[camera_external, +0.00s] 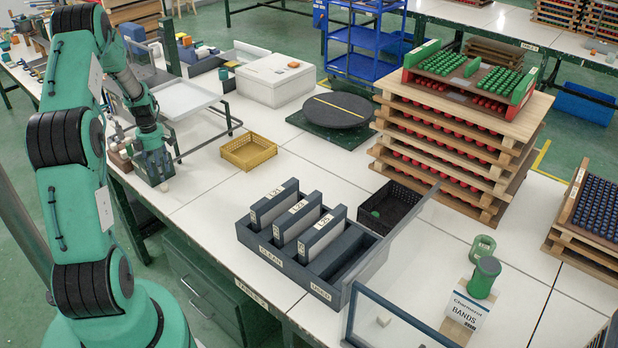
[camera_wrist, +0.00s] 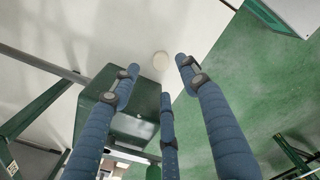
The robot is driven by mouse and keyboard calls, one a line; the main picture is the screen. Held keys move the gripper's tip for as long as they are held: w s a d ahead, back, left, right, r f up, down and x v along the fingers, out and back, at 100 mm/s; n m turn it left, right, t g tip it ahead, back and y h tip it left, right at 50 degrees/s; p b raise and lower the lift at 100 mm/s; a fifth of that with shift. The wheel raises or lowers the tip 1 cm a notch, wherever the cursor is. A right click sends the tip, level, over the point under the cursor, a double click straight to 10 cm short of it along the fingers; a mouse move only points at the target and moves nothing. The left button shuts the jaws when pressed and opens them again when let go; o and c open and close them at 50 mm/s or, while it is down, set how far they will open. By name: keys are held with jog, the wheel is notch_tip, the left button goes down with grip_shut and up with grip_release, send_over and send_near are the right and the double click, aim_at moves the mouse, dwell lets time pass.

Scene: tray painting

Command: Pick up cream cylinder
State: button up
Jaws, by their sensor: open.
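A small cream cylinder (camera_wrist: 161,61) shows as a pale round end on the white table in the wrist view, close to the table's edge. In the external view a small cream piece (camera_external: 165,186) shows just below my gripper (camera_external: 156,172), at the left part of the table. My gripper also shows in the wrist view (camera_wrist: 158,78), with three blue fingers spread apart and nothing between them. The cylinder lies just beyond the fingertips, between the left and right ones, and looks apart from them. The exact height gap cannot be told.
A yellow basket (camera_external: 248,152) stands to the right of my gripper, and a metal frame with a pale tray (camera_external: 185,98) stands behind it. The white table between the gripper and the rack is clear.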

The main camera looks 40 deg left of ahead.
aim_at(163, 184)
jog(key=shift+f, duration=0.65)
jog(key=shift+f, duration=0.1)
jog(key=shift+s+f+b, duration=0.1)
jog(key=shift+f+b, duration=0.6)
jog(key=shift+f, duration=1.8)
jog(key=c, duration=1)
